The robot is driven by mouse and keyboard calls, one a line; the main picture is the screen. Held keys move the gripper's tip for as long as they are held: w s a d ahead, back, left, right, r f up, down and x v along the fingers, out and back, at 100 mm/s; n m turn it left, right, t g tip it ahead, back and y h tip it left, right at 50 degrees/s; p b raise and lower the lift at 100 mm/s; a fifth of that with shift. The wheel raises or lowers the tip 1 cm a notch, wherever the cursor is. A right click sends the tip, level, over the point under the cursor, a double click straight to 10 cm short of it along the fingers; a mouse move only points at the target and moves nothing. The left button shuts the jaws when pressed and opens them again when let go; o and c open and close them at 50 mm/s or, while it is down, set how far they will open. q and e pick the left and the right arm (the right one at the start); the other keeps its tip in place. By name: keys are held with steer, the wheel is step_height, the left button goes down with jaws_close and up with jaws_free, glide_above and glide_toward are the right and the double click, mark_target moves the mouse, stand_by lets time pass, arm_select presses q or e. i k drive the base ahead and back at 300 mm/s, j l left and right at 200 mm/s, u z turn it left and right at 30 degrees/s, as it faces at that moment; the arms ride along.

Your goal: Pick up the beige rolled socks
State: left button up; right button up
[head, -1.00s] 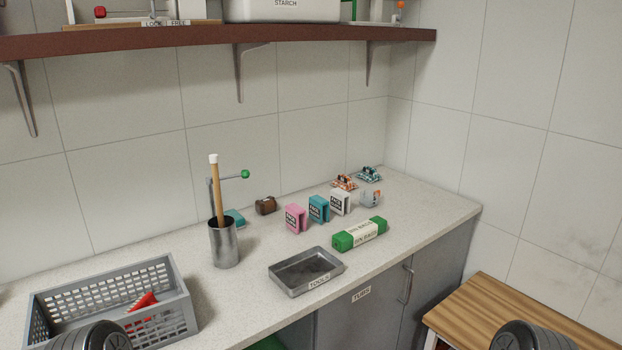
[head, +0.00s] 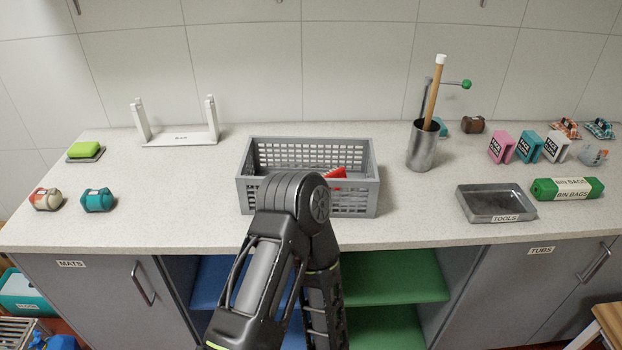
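The beige rolled socks (head: 46,199) appear to be the cream roll with reddish-brown parts, at the far left of the counter near its front edge. A teal roll (head: 97,200) of similar shape lies just to its right, a small gap apart. A dark jointed part of one of my arms rises at the bottom middle and hides part of the basket front. Neither gripper shows, so I cannot see their fingers or whether they hold anything.
A grey basket (head: 360,192) with a red item stands mid-counter. A green sponge (head: 84,150) and a white stand (head: 180,138) are behind the rolls. A metal tray (head: 497,216), green bin bags (head: 567,189) and a metal canister (head: 421,150) are right. Counter between rolls and basket is clear.

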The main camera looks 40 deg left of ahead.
mark_target(49, 200)
steer(key=u, duration=2.05)
steer(key=z, duration=0.3)
steer(key=j+z, duration=0.45)
steer(key=j, duration=0.15)
steer(key=j+z, duration=0.5)
steer(key=k+j, duration=0.1)
steer(key=j, duration=0.4)
steer(key=j+z, duration=0.1)
steer(key=j, duration=0.35)
steer(key=k+j, duration=0.15)
steer(key=j, duration=0.3)
steer(key=k+j, duration=0.1)
steer(key=j, duration=0.4)
steer(key=k+j+z, duration=0.1)
steer(key=j, duration=0.35)
